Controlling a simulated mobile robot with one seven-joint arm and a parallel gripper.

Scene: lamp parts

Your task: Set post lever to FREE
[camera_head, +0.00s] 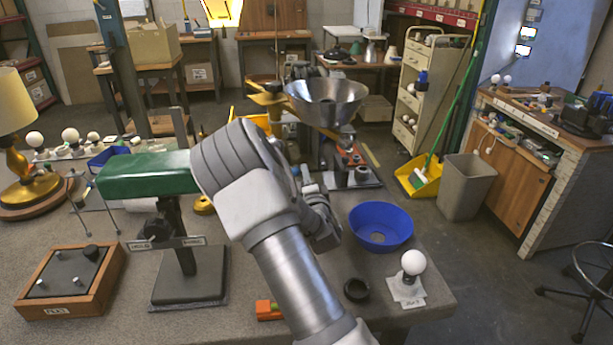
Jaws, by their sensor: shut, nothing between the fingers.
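A post (186,248) with a green padded top (148,174) stands upright on a dark square base (189,276) at the left front of the table. A label plate (180,243) crosses the post, with small words at each end that I cannot read surely. A black lever knob (157,228) sits by the post above the plate's left half. My gripper (324,236) is shut and empty, right of the post and apart from it. My own arm partly hides it and covers the pad's right end.
A wooden box with pegs (72,281) stands left of the post. A blue bowl (380,227), a white bulb (413,262), a black ring (357,290) and an orange block (268,310) lie right. A lamp (22,150) stands far left. A metal shade (326,101) is behind my arm.

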